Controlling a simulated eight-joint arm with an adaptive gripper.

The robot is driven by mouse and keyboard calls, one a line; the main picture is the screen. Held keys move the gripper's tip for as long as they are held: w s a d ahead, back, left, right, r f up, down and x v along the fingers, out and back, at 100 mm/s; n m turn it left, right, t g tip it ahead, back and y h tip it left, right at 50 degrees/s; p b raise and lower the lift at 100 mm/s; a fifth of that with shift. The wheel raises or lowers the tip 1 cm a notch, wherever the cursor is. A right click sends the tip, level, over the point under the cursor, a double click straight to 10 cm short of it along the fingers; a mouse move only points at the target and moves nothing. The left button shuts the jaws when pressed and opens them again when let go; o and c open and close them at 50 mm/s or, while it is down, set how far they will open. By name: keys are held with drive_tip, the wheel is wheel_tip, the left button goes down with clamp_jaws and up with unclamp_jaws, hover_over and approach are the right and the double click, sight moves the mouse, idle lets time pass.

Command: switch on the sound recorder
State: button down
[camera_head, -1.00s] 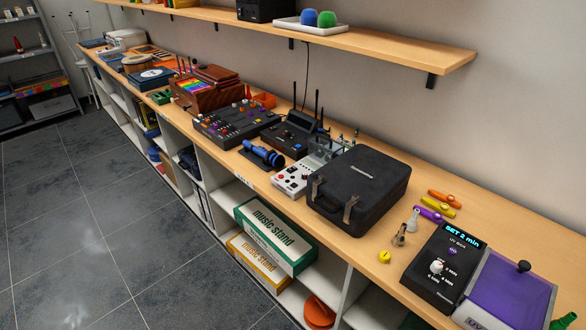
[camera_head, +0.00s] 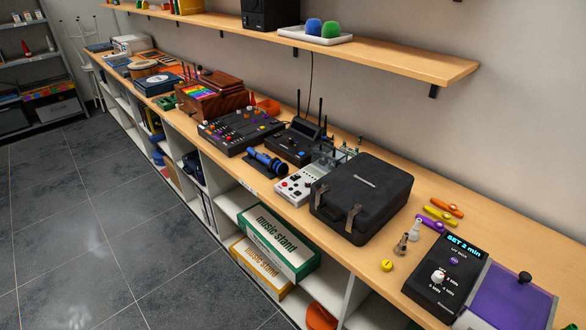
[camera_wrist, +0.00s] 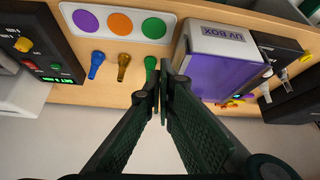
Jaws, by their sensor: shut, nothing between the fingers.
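A light grey device (camera_head: 293,188) with a red button and dark controls lies on the bench in the head view, just left of the black case. It may be the sound recorder, but I cannot read a label on it. Whether it is on cannot be told. My gripper (camera_wrist: 162,85) shows only in the wrist view. Its fingers are shut and empty, with the tips near a green mouthpiece-like piece (camera_wrist: 150,66) and the left side of the purple UV box (camera_wrist: 212,68). The grey device cannot be made out in the wrist view.
A black latched case (camera_head: 362,198) stands beside the grey device, with a blue cylindrical item (camera_head: 266,161) on its other side. A black timer unit (camera_head: 447,276) is at the right. A wall shelf (camera_head: 400,60) overhangs the bench. A white plate (camera_wrist: 120,24) has coloured discs.

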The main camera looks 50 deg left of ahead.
drive_tip(key=w+a+r+n+g+p, duration=0.1)
drive_tip(key=w+a+r+n+p, duration=0.15)
drive_tip(key=w+a+r, duration=0.5)
drive_tip(key=w+a+r+n+g+y+p, duration=0.1)
drive_tip(key=w+a+r+n+p, duration=0.2)
drive_tip(key=a, duration=0.7)
drive_tip(key=w+a+r+n+g+p, duration=0.1)
drive_tip(key=w+a+r+g+p, duration=0.2)
drive_tip(key=w+a, duration=0.45)
drive_tip(key=w+a+n+p, duration=0.3)
drive_tip(key=a+n+p, duration=0.15)
drive_tip(key=a, duration=1.95)
drive_tip(key=n+g+h+p, duration=0.2)
drive_tip(key=n+g+p, duration=0.1)
drive_tip(key=n+p, duration=0.4)
hover_over(295, 176)
drive_tip(key=p, duration=0.1)
wheel_tip(295, 176, down, 8)
drive_tip(key=m, duration=0.1)
drive_tip(key=shift+w+f, duration=0.25)
drive_tip(key=shift+w, duration=0.1)
drive_tip(key=f, duration=0.4)
drive_tip(key=s+f, duration=0.1)
drive_tip(key=f, duration=0.4)
drive_tip(key=f+p, duration=0.1)
drive_tip(key=f, duration=0.4)
drive_tip(key=shift+s, duration=0.35)
